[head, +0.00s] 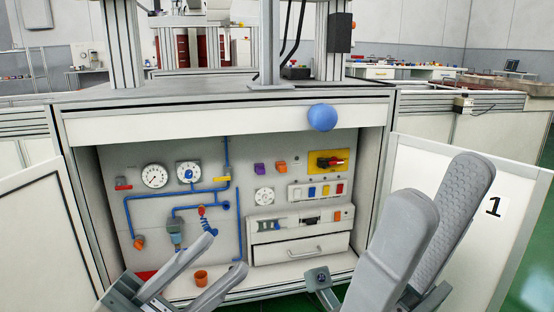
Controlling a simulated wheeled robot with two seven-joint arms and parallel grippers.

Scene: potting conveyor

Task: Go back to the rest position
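My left gripper (227,251) is at the bottom of the head view, in front of the open cabinet (222,128). Its two grey fingers point up and to the right, are spread apart and hold nothing. My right gripper (446,190) is larger and closer at the right. Its two broad grey fingers point upward, with a gap between them and nothing visible in it. It overlaps the open right door (515,190), marked 1. The bases of both grippers are partly cut off by the picture's lower edge.
Inside the cabinet, a panel carries gauges, blue pipes (240,220), switches and a red handle on a yellow plate (330,161). A drawer (300,248) is closed. A small orange cup (201,277) stands on the cabinet floor. A blue ball (322,117) shows at the top edge. The left door (40,235) is open.

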